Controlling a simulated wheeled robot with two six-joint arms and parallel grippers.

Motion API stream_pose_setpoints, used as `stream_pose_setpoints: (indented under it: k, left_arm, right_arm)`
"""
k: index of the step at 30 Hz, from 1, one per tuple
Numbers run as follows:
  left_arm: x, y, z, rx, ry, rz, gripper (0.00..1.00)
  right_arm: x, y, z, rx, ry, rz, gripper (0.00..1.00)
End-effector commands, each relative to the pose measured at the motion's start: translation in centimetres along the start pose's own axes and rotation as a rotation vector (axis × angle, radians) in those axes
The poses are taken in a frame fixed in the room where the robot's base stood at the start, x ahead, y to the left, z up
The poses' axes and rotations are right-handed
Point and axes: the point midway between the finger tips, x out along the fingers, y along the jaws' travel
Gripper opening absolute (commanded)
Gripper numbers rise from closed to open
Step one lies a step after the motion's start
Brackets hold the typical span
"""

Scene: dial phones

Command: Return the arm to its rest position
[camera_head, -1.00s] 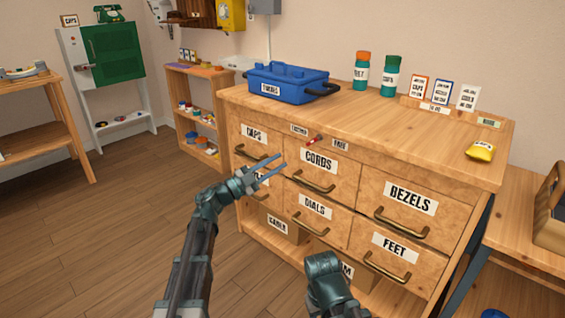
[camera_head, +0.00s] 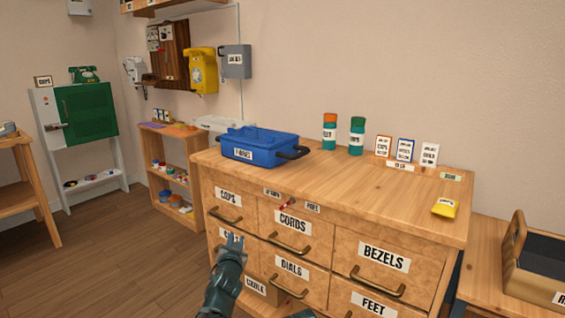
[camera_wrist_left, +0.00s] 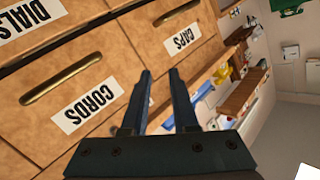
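My left gripper (camera_head: 234,240) is in front of the wooden drawer cabinet (camera_head: 345,192), near the left column of drawers, with my arm rising from the bottom edge. In the left wrist view its two dark fingers (camera_wrist_left: 160,75) are apart with nothing between them. My right gripper is not in view; only a sliver of dark arm shows at the bottom edge of the head view.
The drawers look shut. A wooden bench holds an open crate (camera_head: 515,255) at right. Floor (camera_head: 110,265) is clear at left.

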Motion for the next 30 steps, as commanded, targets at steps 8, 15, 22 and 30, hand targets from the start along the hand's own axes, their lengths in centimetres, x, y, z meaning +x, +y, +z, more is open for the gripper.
stream_pose_setpoints:
  k: [8, 15, 22, 30]
  left_arm:
    - [-9.3, 5.9, 8.8, -0.057, -0.591, 0.079, 0.28]
    - [-20.4, 11.2, 13.4, -0.024, -1.027, 0.265, 0.28]
    - [-29.6, 13.8, 14.4, 0.04, -1.31, 0.445, 0.28]
    - [-32.3, 12.2, 10.0, 0.058, -1.378, 0.49, 0.28]
  right_arm:
    - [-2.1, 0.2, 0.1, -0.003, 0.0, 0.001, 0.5]
    - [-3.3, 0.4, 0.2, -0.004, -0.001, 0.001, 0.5]
    - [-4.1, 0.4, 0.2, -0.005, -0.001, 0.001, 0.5]
    - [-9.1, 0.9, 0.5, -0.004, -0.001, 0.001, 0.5]
